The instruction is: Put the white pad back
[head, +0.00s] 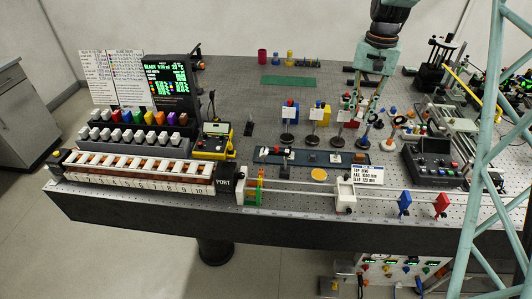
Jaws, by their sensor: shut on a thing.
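My gripper (366,104) points down over the right middle of the bench, behind the row of posted optics. Its teal fingers are close together on something too small to make out. I cannot tell in this view whether that is the white pad, and I cannot pick out the pad for certain elsewhere. A dark blue strip (267,154) with small pieces on it lies in front of the optics. A yellow disc (319,174) lies in front of the strip.
Posted optics (288,115) with labels stand left of the gripper. A white slotted rack (130,170), coloured blocks (150,117) and a dark screen (168,82) fill the left. A green mat (289,83) lies at the back. A control box (433,160) stands on the right.

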